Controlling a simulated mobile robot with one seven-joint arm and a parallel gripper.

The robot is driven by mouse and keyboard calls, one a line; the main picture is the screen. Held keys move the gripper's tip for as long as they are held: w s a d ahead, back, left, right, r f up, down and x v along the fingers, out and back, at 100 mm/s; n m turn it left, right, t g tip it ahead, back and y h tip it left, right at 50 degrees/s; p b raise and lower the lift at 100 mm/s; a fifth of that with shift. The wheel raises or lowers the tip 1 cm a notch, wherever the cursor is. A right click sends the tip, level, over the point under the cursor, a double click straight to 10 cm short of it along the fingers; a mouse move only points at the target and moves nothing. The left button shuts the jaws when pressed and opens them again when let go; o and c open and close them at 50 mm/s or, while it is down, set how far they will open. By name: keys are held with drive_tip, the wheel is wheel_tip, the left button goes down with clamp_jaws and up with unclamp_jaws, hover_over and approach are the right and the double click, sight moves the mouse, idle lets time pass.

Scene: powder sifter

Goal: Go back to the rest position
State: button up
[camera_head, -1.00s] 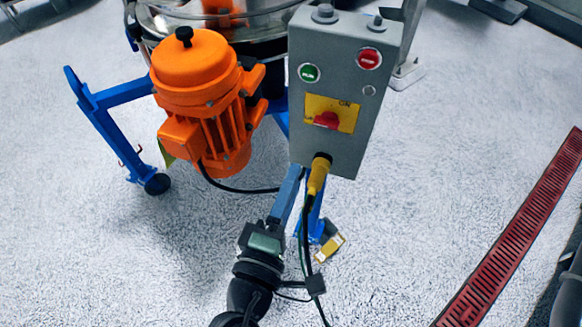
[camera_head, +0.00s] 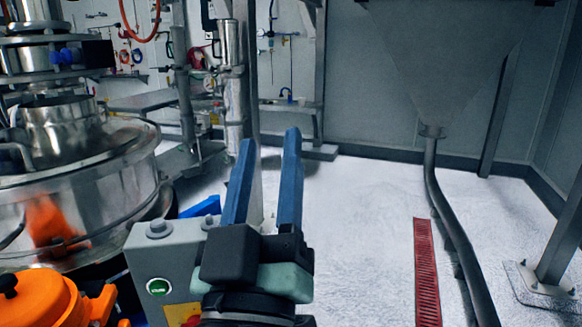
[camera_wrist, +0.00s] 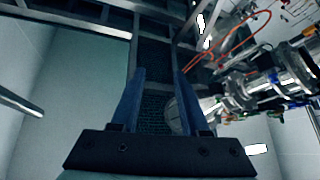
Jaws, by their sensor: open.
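My gripper (camera_head: 265,150) is raised in the middle of the head view, its two blue fingers pointing up and apart with nothing between them. It stands in front of and partly hides the grey control box (camera_head: 160,262) with its green button (camera_head: 158,287). In the wrist view my gripper (camera_wrist: 158,75) is open and empty, facing up toward the ceiling frame. The steel powder sifter (camera_head: 90,195) stands at the left, with its orange motor (camera_head: 50,300) at the lower left corner.
A grey hopper (camera_head: 430,60) with a dark pipe (camera_head: 448,215) stands at the right. A red floor grate (camera_head: 427,275) lies beside it. A metal post foot (camera_head: 545,290) is at far right. The white floor (camera_head: 360,220) between is clear. Hoses hang on the back wall.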

drive_tip(key=s+d+r+m+t+y, duration=0.1)
drive_tip(key=s+r+m+t, duration=0.1)
drive_tip(key=s+r, duration=0.35)
drive_tip(key=s+d+r+m+t+y, duration=0.1)
drive_tip(key=s+r, duration=0.1)
drive_tip(key=r, duration=0.7)
wheel_tip(320, 180, up, 20)
drive_tip(key=p, duration=2.1)
drive_tip(key=shift+w, duration=0.45)
drive_tip(key=shift+f, duration=0.15)
